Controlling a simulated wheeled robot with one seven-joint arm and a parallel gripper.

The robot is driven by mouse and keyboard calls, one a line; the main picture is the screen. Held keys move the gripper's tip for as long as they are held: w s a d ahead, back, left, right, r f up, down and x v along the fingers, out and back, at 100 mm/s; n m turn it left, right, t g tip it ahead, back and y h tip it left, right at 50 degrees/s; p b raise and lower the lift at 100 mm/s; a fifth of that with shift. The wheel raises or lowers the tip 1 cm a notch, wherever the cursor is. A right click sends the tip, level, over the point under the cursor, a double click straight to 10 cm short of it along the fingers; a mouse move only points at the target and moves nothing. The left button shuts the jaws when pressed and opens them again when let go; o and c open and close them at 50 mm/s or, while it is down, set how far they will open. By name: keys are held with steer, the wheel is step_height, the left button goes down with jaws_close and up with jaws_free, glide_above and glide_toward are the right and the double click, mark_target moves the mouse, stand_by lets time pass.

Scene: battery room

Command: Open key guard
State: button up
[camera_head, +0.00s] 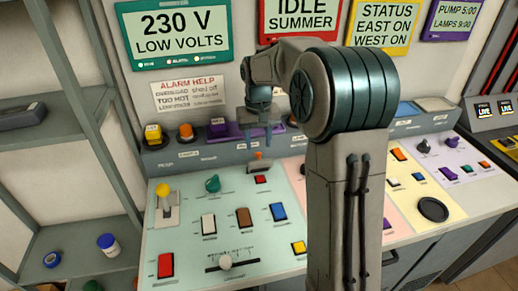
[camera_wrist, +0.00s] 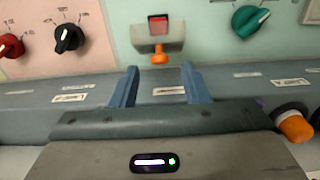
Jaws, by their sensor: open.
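What looks like the key guard is a small grey cover (camera_wrist: 157,40) with an orange knob (camera_wrist: 159,58) on its edge. A red square (camera_wrist: 158,25) shows beside it on the pale green panel. In the head view the guard (camera_head: 259,168) is at the panel's back edge, with the red square (camera_head: 261,180) in front. I cannot tell whether a key is under it. My gripper (camera_wrist: 162,82) is open and empty. Its two blue fingers point toward the guard, with the orange knob just beyond the fingertips and roughly centred between them, apart from both.
A teal knob (camera_head: 212,184), a yellow-topped lever (camera_head: 163,190) and several rocker switches share the panel. An orange button (camera_wrist: 296,128) is close to my gripper's right side in the wrist view. A black knob (camera_wrist: 68,38) is at left. My arm hides the panel's middle.

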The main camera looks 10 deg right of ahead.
mark_target(256, 143)
steer(key=shift+f, duration=1.75)
jaws_close()
steer(key=g+p, duration=0.1)
steer(key=p, duration=0.2)
steer(key=shift+w+r, duration=0.35)
steer(key=w+g+p, duration=0.1)
steer(key=p, duration=0.2)
steer(key=g+p, duration=0.1)
steer(key=w+g+p, duration=0.1)
steer(key=shift+w+f+p, duration=0.15)
steer(key=shift+f+p, duration=0.2)
jaws_free()
